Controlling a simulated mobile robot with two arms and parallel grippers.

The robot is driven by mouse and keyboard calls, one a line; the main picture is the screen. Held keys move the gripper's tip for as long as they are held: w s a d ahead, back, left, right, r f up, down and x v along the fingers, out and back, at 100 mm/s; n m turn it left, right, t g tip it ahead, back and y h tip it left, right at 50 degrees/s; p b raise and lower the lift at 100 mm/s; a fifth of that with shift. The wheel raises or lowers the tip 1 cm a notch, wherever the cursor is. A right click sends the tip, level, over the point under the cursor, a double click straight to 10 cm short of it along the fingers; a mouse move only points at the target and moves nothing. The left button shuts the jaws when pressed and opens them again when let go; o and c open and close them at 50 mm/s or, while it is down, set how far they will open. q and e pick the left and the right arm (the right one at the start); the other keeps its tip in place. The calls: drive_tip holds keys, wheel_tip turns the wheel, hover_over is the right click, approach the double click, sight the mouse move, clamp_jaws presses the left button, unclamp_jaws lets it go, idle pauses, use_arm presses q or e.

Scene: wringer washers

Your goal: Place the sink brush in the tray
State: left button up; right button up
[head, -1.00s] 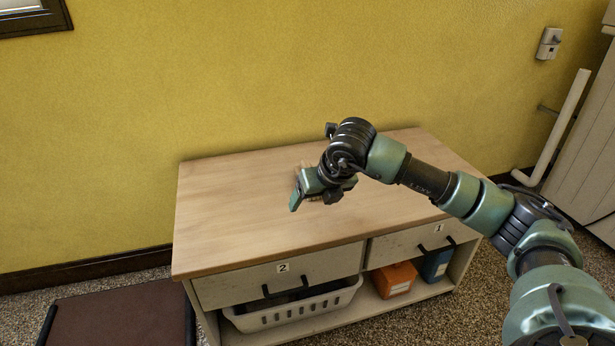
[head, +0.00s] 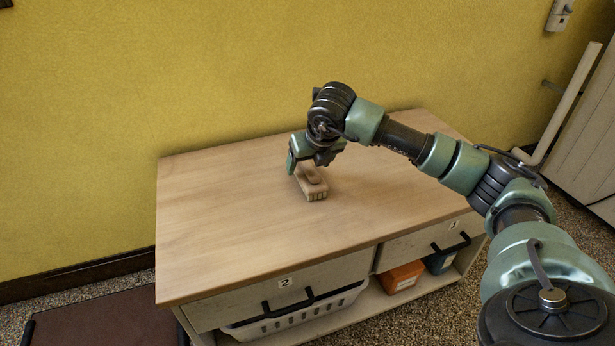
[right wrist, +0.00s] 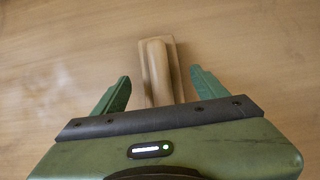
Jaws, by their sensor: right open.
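The sink brush (head: 313,184) is a small wooden block with a raised grip, lying on the wooden top of the cabinet. Its rear end is hidden behind my right gripper (head: 303,163) in the head view. In the right wrist view the brush (right wrist: 158,68) lies ahead, lengthwise between the two green fingers of my open right gripper (right wrist: 160,88). The fingers stand apart from it on both sides. I cannot tell how high they are above the top. I see no tray. My left gripper is not in view.
The cabinet top (head: 230,220) is otherwise clear. Below are drawer 2 (head: 290,290) and drawer 1 (head: 425,243). The lower shelf holds a white basket (head: 290,318), an orange box (head: 401,276) and a blue box (head: 440,262). A yellow wall stands close behind.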

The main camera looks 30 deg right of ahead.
sight(306, 168)
drive_tip(key=b+x, duration=0.1)
drive_tip(key=x, duration=0.3)
drive_tip(key=shift+w+d+f+b, duration=0.1)
drive_tip(key=shift+w+b, duration=0.15)
drive_tip(key=shift+b, duration=0.05)
clamp_jaws()
